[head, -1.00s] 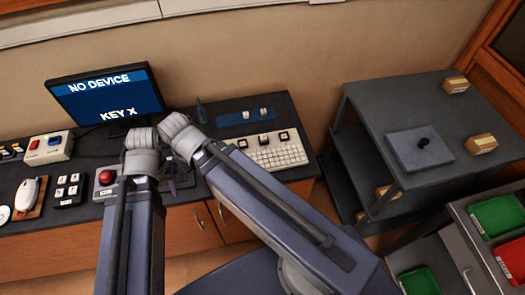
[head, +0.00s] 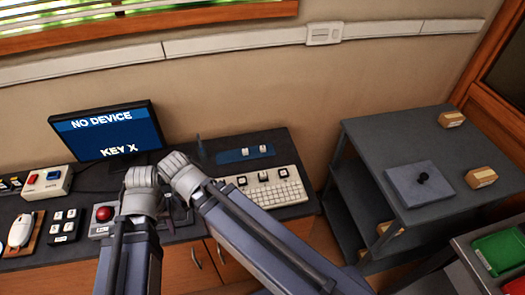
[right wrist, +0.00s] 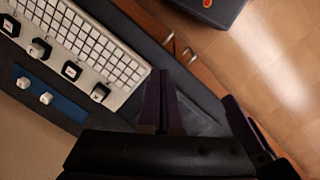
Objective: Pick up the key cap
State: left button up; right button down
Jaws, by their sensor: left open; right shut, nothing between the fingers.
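Several dark key caps with light tops, such as one key cap (head: 263,176), stand along the back of the white keyboard (head: 290,192). They also show in the right wrist view, where one key cap (right wrist: 99,92) is closest to my fingers. Two white caps (head: 244,152) sit on a blue strip behind the keyboard. Cap lettering is too small to read. My left gripper (head: 140,187) is open over the desk, left of the keyboard; its fingertips are mostly hidden. My right gripper (right wrist: 161,102) is shut and empty, beside the keyboard's end and apart from the caps.
The monitor (head: 106,130) reads "NO DEVICE" and "KEY X". A red button box (head: 103,215), a mouse (head: 21,229) and a small key block (head: 66,225) stand at left. A grey shelf cart (head: 370,150) stands right of the desk, with a gap between.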

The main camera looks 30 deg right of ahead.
aim_at(263, 147)
jog(key=c, duration=1.5)
grip_release()
